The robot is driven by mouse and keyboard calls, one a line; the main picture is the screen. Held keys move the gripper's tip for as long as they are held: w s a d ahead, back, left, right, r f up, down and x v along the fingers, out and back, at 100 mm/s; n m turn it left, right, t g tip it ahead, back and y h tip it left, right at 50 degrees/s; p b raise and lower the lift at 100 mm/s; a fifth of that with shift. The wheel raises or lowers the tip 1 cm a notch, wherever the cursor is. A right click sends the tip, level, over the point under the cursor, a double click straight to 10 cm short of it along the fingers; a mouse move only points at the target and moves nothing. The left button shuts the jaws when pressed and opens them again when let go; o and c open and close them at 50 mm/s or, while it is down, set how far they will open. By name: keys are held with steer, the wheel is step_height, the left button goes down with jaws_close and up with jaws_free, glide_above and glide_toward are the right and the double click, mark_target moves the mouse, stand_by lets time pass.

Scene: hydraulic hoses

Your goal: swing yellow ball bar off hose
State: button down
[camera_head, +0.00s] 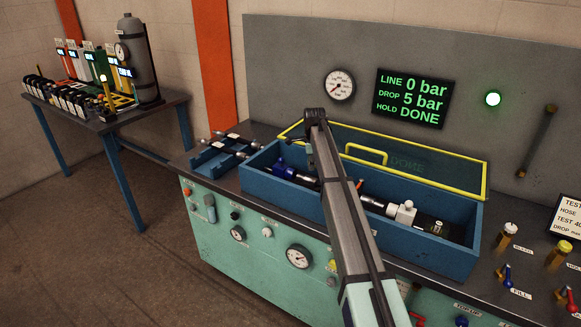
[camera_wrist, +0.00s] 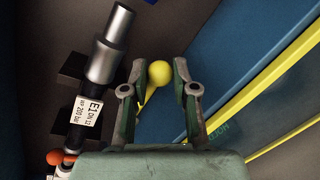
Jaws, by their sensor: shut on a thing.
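The yellow ball (camera_wrist: 159,73) shows between my gripper's (camera_wrist: 161,74) two fingertips in the wrist view, with a thin yellow bar running down from it. My gripper is shut on this ball. A hose end with a metal fitting (camera_wrist: 105,60) and a white E1 label (camera_wrist: 88,109) lies to the left of the fingers, apart from them. In the head view the hose (camera_head: 372,201) lies in the blue trough (camera_head: 283,205). My arm crosses in front of the trough, hiding my gripper and the yellow ball there.
The trough's yellow-framed lid (camera_head: 455,173) stands open at the back. A display (camera_head: 411,98) reads LINE 0 bar, DROP 5 bar, HOLD DONE. A green lamp (camera_head: 493,99) is lit. An orange ball (camera_wrist: 55,157) sits at lower left in the wrist view. Valves line the bench's right.

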steer(key=shift+w+d, duration=0.1)
steer(key=shift+w, duration=0.05)
stand_by(0.3)
steer(key=c, duration=0.9)
jaws_free()
steer(key=shift+d, duration=0.1)
step_height(320, 180, up, 12)
steer(key=s, duration=0.2)
steer(key=shift+s, duration=0.2)
steer(key=shift+f, duration=0.1)
